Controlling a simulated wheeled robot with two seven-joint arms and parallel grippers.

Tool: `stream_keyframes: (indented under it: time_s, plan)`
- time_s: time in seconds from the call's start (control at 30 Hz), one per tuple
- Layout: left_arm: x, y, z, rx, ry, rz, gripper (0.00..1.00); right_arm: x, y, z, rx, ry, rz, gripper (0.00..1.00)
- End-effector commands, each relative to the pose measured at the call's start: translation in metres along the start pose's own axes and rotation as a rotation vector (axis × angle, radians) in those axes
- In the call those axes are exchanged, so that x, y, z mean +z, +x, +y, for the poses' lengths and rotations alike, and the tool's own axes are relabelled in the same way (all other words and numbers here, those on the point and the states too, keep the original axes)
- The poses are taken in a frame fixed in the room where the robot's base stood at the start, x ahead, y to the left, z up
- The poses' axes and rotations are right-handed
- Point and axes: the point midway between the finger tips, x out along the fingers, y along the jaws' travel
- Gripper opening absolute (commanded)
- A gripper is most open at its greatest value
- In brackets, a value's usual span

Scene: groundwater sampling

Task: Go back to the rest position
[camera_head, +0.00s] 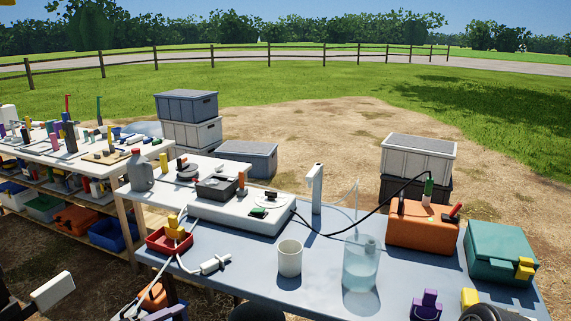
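A pale block-shaped part with dark pieces beside it, which looks like my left gripper (52,291), is at the lower left corner, cut off by the frame. It is left of the blue-grey table (325,252) and apart from it. I see nothing held there, and whether it is open or shut is unclear. My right gripper does not show clearly in this view.
On the table are a white instrument (235,218), red tray (170,242), white cup (289,258), clear water container (360,262), orange case (423,228), teal case (500,252) and purple item (427,305). A white table (60,150) stands left.

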Motion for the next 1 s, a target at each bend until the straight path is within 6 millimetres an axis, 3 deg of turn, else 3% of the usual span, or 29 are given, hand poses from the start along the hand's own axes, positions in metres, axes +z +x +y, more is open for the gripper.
stream_keyframes:
  time_s: [0.2, 0.37, 0.53, 0.63, 0.73, 0.9, 1.0]
  plan:
    - [0.010, -0.007, -0.064, -0.195, -0.094, 0.019, 0.49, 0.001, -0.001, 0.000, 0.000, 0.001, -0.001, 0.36]
    - [0.035, -0.013, -0.124, -0.390, -0.160, 0.025, 0.49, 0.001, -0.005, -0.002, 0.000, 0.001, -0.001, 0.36]
    - [0.089, -0.026, -0.198, -0.680, -0.173, 0.017, 0.49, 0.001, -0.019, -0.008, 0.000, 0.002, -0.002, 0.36]
    - [0.146, -0.039, -0.236, -0.889, -0.074, -0.015, 0.49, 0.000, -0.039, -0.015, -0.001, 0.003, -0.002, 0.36]
    - [0.199, -0.051, -0.250, -1.007, 0.106, -0.073, 0.49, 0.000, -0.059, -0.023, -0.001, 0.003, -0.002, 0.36]
    - [0.281, -0.064, -0.240, -1.050, 0.403, -0.288, 0.49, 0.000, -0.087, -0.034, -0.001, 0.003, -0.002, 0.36]
    - [0.310, -0.072, -0.236, -1.070, 0.485, -0.398, 0.49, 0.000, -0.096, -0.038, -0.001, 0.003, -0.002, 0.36]
